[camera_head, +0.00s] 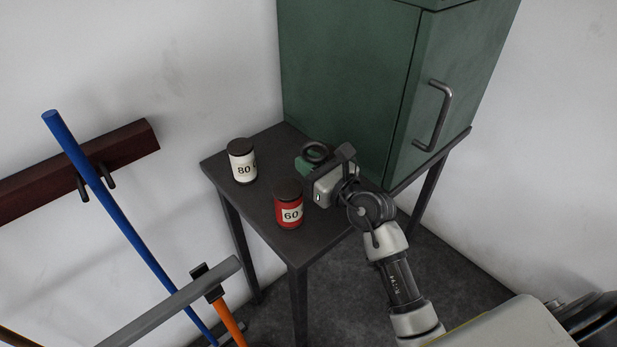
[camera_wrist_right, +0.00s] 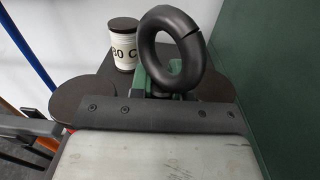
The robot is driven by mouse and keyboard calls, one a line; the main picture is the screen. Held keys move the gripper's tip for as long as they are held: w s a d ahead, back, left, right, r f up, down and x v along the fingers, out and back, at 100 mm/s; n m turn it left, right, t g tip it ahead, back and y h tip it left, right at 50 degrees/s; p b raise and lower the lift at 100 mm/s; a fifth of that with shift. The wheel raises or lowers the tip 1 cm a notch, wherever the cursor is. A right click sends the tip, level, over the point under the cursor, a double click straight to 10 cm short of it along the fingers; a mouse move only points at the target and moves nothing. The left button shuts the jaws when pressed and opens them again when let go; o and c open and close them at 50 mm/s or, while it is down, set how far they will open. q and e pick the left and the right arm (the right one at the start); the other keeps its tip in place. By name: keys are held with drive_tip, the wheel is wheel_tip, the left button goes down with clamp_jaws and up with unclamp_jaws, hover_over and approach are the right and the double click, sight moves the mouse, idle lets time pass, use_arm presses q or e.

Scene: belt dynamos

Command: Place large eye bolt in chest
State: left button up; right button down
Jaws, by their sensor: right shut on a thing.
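The large eye bolt shows as a thick dark ring (camera_head: 315,144) above a green part (camera_head: 302,166), at the table's back near the green cabinet. In the right wrist view the ring (camera_wrist_right: 147,60) stands upright just beyond my gripper, with green below it. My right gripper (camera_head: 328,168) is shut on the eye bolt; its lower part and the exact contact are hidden. I cannot tell whether it touches the table. The green cabinet (camera_head: 350,80), which may be the chest, has its door (camera_head: 460,85) closed. My left gripper is not in view.
A white can marked 80 (camera_head: 242,165) and a red can marked 60 (camera_head: 289,212) stand on the dark table (camera_head: 262,205), left of my gripper. Long-handled tools, one with a blue handle (camera_head: 130,225), lean at the left by a wall rack (camera_head: 130,145).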

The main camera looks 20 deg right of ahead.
drive_tip(key=shift+f+b, duration=0.45)
drive_tip(key=shift+f, duration=1.55)
drive_tip(key=shift+f, duration=0.1)
drive_tip(key=c, duration=1.4)
unclamp_jaws()
drive_tip(key=shift+f, duration=0.1)
